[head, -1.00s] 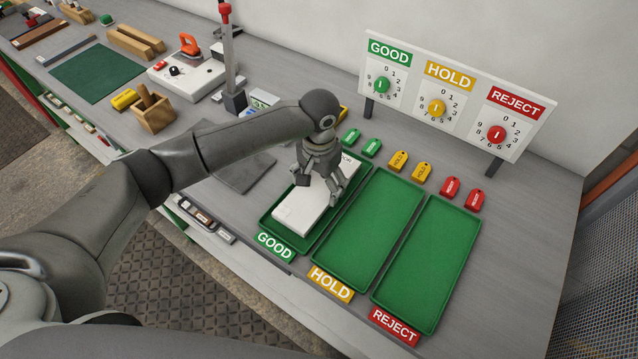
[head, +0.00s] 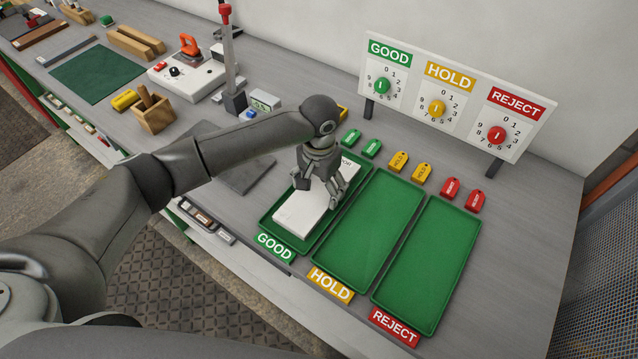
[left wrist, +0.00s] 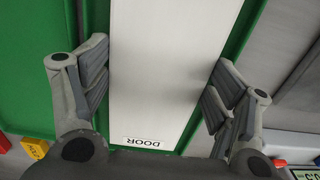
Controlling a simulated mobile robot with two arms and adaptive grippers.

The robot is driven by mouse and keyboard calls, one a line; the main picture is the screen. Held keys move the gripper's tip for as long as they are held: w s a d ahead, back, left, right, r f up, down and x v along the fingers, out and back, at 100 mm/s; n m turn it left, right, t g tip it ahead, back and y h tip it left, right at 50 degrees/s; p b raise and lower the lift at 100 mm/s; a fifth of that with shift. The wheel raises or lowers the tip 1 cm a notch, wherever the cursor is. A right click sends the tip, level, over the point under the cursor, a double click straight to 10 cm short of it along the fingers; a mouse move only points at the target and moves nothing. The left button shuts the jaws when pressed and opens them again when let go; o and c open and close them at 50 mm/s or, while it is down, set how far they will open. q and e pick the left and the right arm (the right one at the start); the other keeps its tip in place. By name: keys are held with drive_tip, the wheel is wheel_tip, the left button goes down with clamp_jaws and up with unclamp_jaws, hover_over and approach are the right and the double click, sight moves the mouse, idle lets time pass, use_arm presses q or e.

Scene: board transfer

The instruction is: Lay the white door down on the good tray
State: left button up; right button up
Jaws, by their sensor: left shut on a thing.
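The white door (head: 298,212) is a flat white board lying lengthwise over the good tray (head: 265,222), the leftmost green tray. In the head view it looks level and within the tray's rim; I cannot tell if it rests on the tray floor. My left gripper (head: 332,190) is over the door's middle, pointing down. In the left wrist view the door (left wrist: 165,75) has the word DOOR at one end, and the fingers of my left gripper (left wrist: 158,95) are at its two long edges, shut on it. My right gripper is not in view.
The hold tray (head: 338,270) and reject tray (head: 405,318) are empty, to the right. Green, yellow and red tags (head: 398,161) lie behind the trays. A board with three dials (head: 437,107) stands at the back. A post with a red top (head: 228,50) stands left of the arm.

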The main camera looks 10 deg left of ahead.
use_arm(q)
drive_tip(key=o, duration=1.2)
drive_tip(key=shift+c, duration=0.2)
wheel_tip(320, 180, up, 12)
